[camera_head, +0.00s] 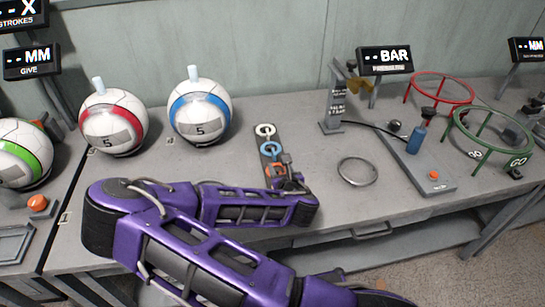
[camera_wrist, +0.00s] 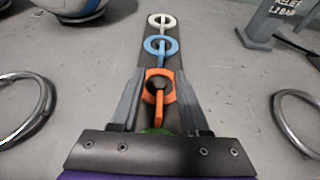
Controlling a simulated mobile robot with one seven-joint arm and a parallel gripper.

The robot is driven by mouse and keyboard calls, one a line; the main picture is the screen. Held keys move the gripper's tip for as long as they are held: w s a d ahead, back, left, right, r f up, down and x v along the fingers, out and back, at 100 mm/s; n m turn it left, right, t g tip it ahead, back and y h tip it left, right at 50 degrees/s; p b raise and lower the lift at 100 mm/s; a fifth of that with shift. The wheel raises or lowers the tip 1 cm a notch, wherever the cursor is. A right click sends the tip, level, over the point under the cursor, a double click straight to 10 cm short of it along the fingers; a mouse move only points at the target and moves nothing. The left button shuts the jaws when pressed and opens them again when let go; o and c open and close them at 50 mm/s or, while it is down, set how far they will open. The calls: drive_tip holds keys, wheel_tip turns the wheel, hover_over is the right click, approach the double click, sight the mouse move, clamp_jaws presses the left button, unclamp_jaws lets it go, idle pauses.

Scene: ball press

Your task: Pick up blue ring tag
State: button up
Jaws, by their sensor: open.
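The blue ring tag (camera_head: 271,149) lies on a dark narrow strip (camera_head: 268,141) on the bench, between a white ring tag (camera_head: 264,130) and an orange ring tag (camera_head: 277,168). In the wrist view the blue ring tag (camera_wrist: 161,36) is ahead of my fingertips, with its blue stem toward me. My gripper (camera_head: 286,180) is at the near end of the strip. In the wrist view my gripper (camera_wrist: 160,74) is open and empty, with the orange ring tag (camera_wrist: 150,76) showing between its fingers. Something green is partly hidden at the gripper's base.
Balls with red (camera_head: 114,122) and blue (camera_head: 200,112) bands stand left of the strip. A metal ring (camera_head: 357,171) lies to its right; another ring (camera_wrist: 46,104) shows at left in the wrist view. A pump (camera_head: 416,139) and red and green ring stands are farther right.

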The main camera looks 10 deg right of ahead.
sight(274, 157)
drive_tip(key=b+x, duration=0.1)
drive_tip(key=x, duration=0.6)
drive_tip(key=shift+w+d, duration=0.1)
drive_tip(key=shift+w, duration=0.45)
clamp_jaws()
